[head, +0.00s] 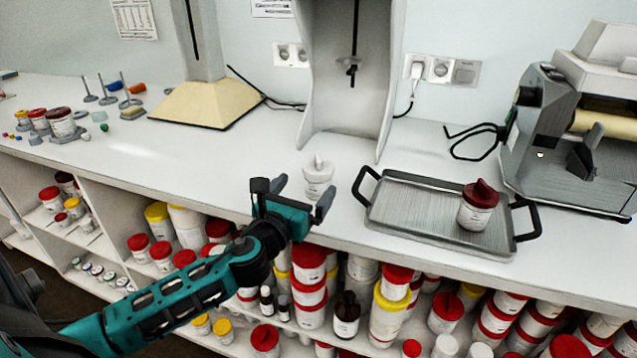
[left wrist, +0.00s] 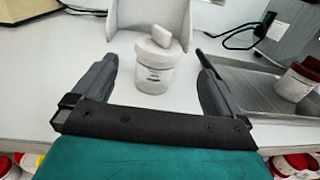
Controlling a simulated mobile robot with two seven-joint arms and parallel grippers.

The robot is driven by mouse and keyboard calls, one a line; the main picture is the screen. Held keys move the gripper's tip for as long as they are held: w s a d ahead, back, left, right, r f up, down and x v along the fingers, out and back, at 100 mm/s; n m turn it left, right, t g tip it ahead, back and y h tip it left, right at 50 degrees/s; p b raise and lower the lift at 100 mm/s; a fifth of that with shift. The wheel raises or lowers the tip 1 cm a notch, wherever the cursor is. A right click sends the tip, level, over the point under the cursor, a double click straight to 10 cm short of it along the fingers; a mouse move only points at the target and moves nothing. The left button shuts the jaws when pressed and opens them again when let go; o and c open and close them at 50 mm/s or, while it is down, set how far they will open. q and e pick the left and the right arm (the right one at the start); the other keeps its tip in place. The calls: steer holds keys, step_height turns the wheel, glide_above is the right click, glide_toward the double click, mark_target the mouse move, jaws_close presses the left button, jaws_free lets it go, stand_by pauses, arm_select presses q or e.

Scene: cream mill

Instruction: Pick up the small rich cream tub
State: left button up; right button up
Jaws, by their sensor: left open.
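A small white tub (head: 318,180) with a white knobbed lid stands upright on the counter, in front of the mixer stand. In the left wrist view the white tub (left wrist: 154,75) stands just beyond and between my fingers, with clear gaps on both sides. My left gripper (head: 302,194) is open and empty at the counter's front edge, its fingers pointing at this tub; it also shows in the left wrist view (left wrist: 157,62). A second tub (head: 478,208) with a dark red knobbed lid stands on the tray. I cannot read which label says rich cream. My right gripper is out of view.
A grey ribbed tray (head: 410,212) with black handles lies right of the white tub. A grey mill machine (head: 570,150) stands at the back right. The upright stand (head: 345,80) rises behind the tub. Shelves of jars lie below the counter (head: 200,160).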

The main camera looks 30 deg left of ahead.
mark_target(312, 180)
arm_select(q)
steer(key=shift+w+a+f, duration=0.15)
steer(key=shift+w+a, duration=0.05)
steer(key=shift+w, duration=0.7)
steer(key=shift+w+a+f, duration=0.1)
steer(key=shift+w+a, duration=0.15)
steer(key=shift+w, duration=0.7)
steer(key=shift+w+a+f, duration=0.15)
steer(key=shift+w+a, duration=0.05)
steer(key=shift+w, duration=0.7)
steer(key=c, duration=1.1)
